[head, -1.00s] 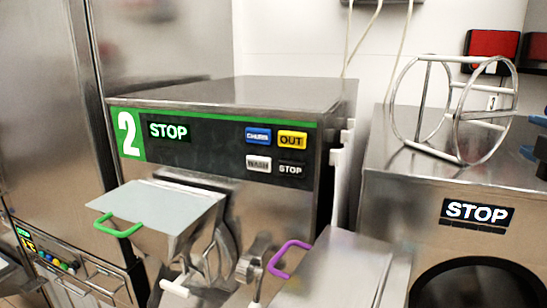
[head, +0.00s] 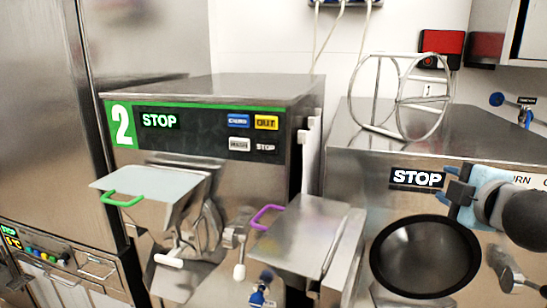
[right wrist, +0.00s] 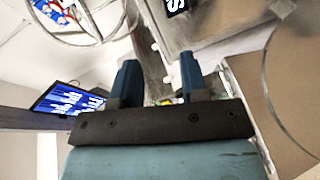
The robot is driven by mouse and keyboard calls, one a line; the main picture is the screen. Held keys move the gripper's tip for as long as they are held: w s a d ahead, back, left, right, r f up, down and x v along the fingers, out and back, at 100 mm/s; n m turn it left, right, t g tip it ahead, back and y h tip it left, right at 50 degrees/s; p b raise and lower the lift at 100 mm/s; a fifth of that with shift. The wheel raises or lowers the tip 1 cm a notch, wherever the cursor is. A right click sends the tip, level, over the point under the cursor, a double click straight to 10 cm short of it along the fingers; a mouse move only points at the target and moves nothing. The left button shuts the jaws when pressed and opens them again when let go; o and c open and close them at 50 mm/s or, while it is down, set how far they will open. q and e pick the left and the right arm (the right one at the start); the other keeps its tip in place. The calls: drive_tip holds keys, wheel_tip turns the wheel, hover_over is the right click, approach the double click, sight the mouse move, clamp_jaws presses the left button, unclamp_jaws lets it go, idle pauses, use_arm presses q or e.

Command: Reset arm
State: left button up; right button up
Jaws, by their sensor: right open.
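My right gripper (head: 457,187) comes in from the right edge in the head view, in front of the right-hand machine near its STOP label. It is open, with nothing between its fingers. In the right wrist view its two blue fingers (right wrist: 160,80) stand apart and empty. My left gripper is not surely in view; a small blue piece shows at the bottom of the head view, too small to tell.
The batch freezer marked 2 (head: 205,89) has a green handle (head: 121,200) and a purple handle (head: 266,214). The right machine (head: 350,150) has a round dark opening (head: 425,257) and a wire frame (head: 400,100) on top. A red box (head: 441,45) is on the wall.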

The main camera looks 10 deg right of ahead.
drive_tip(key=s+a+f+m+g+y, duration=0.1)
drive_tip(key=a+f+m+g, duration=0.15)
drive_tip(key=f, duration=0.55)
drive_tip(key=s+a+f+m+g, duration=0.1)
drive_tip(key=a+f, duration=0.2)
drive_tip(key=f, duration=0.4)
drive_tip(key=s+a+f+m+g+y, duration=0.1)
drive_tip(key=s+a+f+m+g, duration=0.35)
drive_tip(key=s+f, duration=0.65)
drive_tip(key=s+a+f+m+g+y, duration=0.1)
drive_tip(key=s+a+f+m+g, duration=0.4)
drive_tip(key=s+f, duration=0.6)
use_arm(q)
drive_tip(key=r+p, duration=0.3)
drive_tip(key=shift+s+a, duration=0.25)
drive_tip(key=shift+s, duration=0.1)
use_arm(e)
drive_tip(key=w+a+f+n+t+y, duration=0.1)
drive_tip(key=w+a+f+t, duration=0.2)
drive_tip(key=f, duration=0.3)
drive_tip(key=w+a+f+n+t+y, duration=0.1)
drive_tip(key=w+a+f+t+y, duration=0.1)
drive_tip(key=w+a+f+t, duration=0.2)
wheel_tip(320, 180, down, 2)
drive_tip(key=shift+w+a+f+t, duration=0.2)
drive_tip(key=shift+a+f+t, duration=0.05)
drive_tip(key=shift+t, duration=0.45)
